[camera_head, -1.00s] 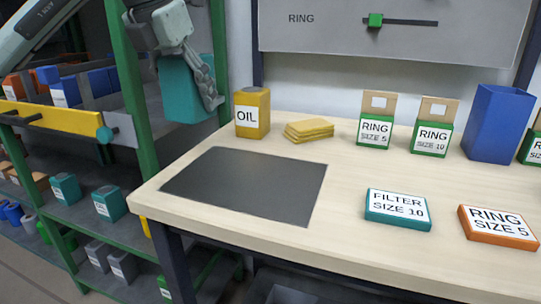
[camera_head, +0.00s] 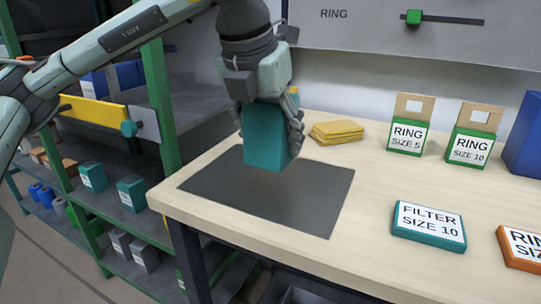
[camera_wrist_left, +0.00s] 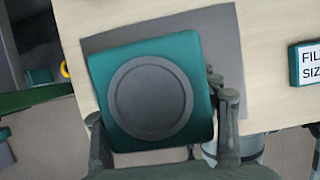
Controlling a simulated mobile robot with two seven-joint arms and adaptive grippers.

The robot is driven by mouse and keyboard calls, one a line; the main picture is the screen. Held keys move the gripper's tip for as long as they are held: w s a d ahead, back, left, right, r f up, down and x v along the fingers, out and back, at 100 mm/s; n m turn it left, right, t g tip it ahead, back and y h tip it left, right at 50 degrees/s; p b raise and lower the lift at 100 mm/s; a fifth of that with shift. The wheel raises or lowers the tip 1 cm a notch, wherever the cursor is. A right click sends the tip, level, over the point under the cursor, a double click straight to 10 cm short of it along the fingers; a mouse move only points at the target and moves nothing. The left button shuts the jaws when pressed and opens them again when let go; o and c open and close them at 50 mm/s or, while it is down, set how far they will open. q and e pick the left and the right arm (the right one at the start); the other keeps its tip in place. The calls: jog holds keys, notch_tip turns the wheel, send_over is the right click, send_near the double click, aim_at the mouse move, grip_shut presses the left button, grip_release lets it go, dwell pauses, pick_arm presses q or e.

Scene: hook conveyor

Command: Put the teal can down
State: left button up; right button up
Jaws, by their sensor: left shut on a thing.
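The teal can (camera_head: 266,140) is a squarish block held upright in my left gripper (camera_head: 268,112). In the head view it is over the dark grey mat (camera_head: 310,205) on the workbench, and it seems to be a little above it. In the left wrist view the can (camera_wrist_left: 190,58) shows its top with a round grey lid, and the gripper's fingers (camera_wrist_left: 165,130) lie along its sides. The mat (camera_wrist_left: 222,40) shows behind it. The gripper is shut on the can. The can hides the oil can almost wholly. My right gripper is not in view.
A flat teal filter box (camera_head: 428,225) and an orange ring box (camera_head: 520,245) lie to the right of the mat. Yellow cloths (camera_head: 337,131) and two green ring boxes (camera_head: 406,138) stand behind. A shelf rack with a green post (camera_head: 166,120) is at left.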

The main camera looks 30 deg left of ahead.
aim_at(260, 118)
pick_arm(q)
notch_tip(260, 118, down, 4)
jog(key=shift+r, duration=0.15)
jog(key=o, duration=1.7)
jog(key=v, duration=1.2)
